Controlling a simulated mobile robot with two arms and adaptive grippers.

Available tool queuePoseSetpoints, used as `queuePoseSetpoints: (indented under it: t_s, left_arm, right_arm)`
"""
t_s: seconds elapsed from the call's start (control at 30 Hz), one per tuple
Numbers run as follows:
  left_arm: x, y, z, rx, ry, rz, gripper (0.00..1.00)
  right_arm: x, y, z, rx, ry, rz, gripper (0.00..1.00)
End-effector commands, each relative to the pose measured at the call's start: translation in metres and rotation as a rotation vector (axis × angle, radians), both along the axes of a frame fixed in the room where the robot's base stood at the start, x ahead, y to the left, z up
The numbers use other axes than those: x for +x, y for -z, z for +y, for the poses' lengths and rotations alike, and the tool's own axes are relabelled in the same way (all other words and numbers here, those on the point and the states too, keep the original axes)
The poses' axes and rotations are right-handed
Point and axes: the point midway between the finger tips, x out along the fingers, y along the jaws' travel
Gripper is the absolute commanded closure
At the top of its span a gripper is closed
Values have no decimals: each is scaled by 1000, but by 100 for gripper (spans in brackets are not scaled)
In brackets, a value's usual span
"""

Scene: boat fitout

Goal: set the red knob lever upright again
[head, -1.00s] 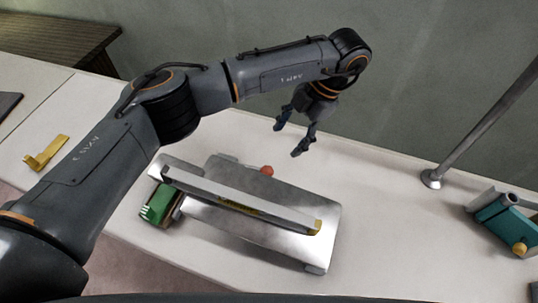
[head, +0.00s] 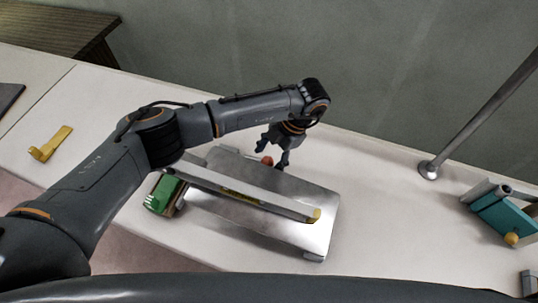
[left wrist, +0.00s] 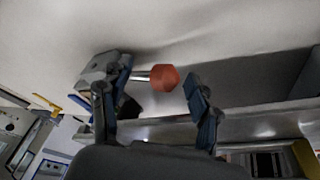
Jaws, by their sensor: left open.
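The red knob (head: 267,160) shows at the far side of a metal plate device (head: 290,190) in the head view. In the left wrist view the red knob (left wrist: 165,78) sits on the end of a short shiny rod (left wrist: 141,76), which comes from a grey block (left wrist: 103,68). My left gripper (head: 272,154) is open at the knob. In the wrist view the knob shows between the two fingers of the gripper (left wrist: 152,98), with a gap to the right finger. Contact with the left finger cannot be told. My right gripper is not in view.
A yellow bracket (head: 50,144), a pole (head: 478,118) and a teal device (head: 505,219) stand apart. The bench right of the plate is clear.

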Motion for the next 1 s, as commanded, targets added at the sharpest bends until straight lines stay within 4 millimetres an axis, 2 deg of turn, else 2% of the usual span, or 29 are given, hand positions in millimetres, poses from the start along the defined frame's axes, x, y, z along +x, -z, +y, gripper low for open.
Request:
queuePoseSetpoints:
  t_s: [0.03,0.07,0.3,0.37,0.77,1.0]
  left_arm:
    - [0,0,0,0,0,0,38]
    - [0,0,0,0,-1,0,42]
    - [0,0,0,1,-1,0,91]
    - [0,0,0,1,-1,0,100]
    - [1,-6,2,2,-5,-1,100]
    - [5,-20,11,-16,-9,2,100]
  right_arm:
    - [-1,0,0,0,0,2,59]
    - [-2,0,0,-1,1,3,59]
    - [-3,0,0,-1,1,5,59]
    - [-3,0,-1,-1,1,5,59]
    - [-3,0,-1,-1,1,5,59]
    - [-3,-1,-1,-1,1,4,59]
